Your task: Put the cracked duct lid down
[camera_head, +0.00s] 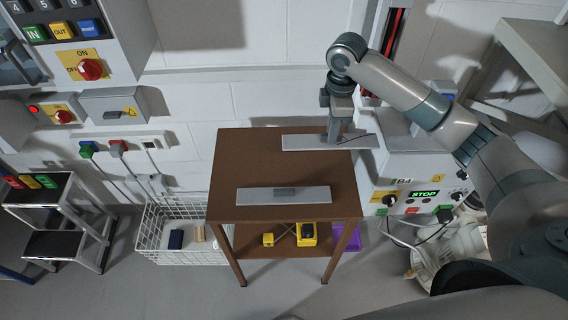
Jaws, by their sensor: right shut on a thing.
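The cracked duct lid (305,142) is a flat grey strip with a dark crack line near its right end. It is at the far side of the brown wooden table (285,168), and its right end reaches past the table's right edge. My right gripper (335,136) points down and is shut on the lid near its middle. I cannot tell whether the lid touches the tabletop. A second grey lid (255,196) with a dark handle block lies flat at the table's near edge, with no crack visible. My left gripper is not in view.
The tabletop between the two lids is clear. A control box with a STOP display (424,194) stands right of the table. A white wire basket (165,228) and a step stool (60,220) are on the left. Yellow items (306,234) sit on the lower shelf.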

